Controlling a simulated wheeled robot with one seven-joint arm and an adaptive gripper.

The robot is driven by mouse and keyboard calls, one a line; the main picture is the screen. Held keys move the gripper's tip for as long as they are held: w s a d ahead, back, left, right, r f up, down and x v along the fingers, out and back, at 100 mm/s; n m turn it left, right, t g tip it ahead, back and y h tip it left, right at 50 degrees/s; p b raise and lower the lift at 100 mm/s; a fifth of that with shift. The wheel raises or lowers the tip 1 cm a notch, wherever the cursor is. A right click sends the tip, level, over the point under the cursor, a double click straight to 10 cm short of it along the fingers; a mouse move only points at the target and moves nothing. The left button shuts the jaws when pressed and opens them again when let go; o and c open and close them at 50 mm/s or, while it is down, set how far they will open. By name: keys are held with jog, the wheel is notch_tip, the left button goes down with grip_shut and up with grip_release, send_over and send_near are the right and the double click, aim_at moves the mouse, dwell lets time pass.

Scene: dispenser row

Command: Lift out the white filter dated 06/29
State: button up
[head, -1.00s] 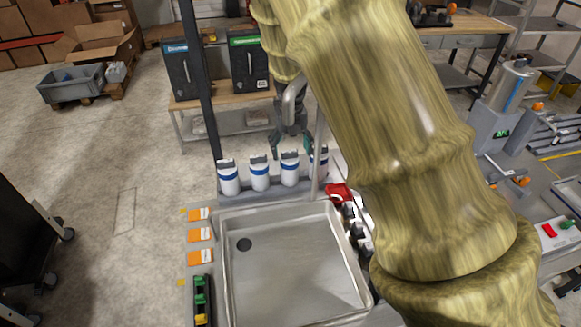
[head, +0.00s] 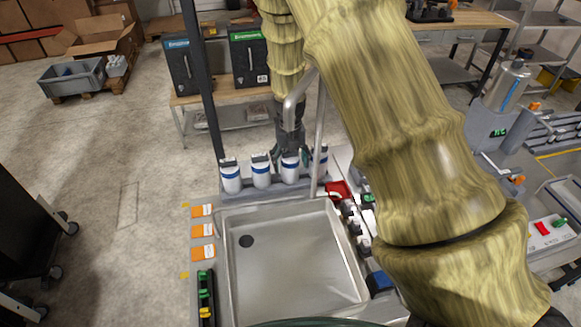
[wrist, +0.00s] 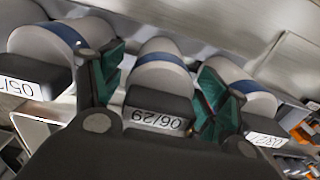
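The white filter dated 06/29 (wrist: 162,76) is in the middle of the wrist view, with a blue band and a dark cap bearing the date label. In the head view it appears to be the third filter from the left (head: 290,172), upright in the row behind the sink. My gripper (wrist: 158,88) is open, with one green-padded finger on each side of this filter; small gaps seem to show. In the head view my gripper (head: 291,152) is at the filter's top and partly hides it.
A filter labelled 05/1, last digit cut off (wrist: 30,58), stands left; one reading 03/2, last digit unclear (wrist: 246,88), stands right, both close to my fingers. A curved faucet (head: 300,88) and thin pole rise nearby. The sink (head: 290,262) is empty.

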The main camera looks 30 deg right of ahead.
jog(key=c, duration=1)
jog(key=shift+r, duration=0.15)
notch_tip(320, 180, up, 17)
jog(key=b, duration=0.6)
jog(key=s+d+b, duration=0.2)
jog(key=d, duration=0.6)
jog(key=s+d+b, duration=0.2)
jog(key=d+b, duration=0.1)
jog(key=d, duration=0.6)
jog(key=shift+s+d+r, duration=0.2)
jog(key=shift+s+r, duration=0.05)
jog(key=shift+r, duration=0.15)
jog(key=shift+p, duration=0.4)
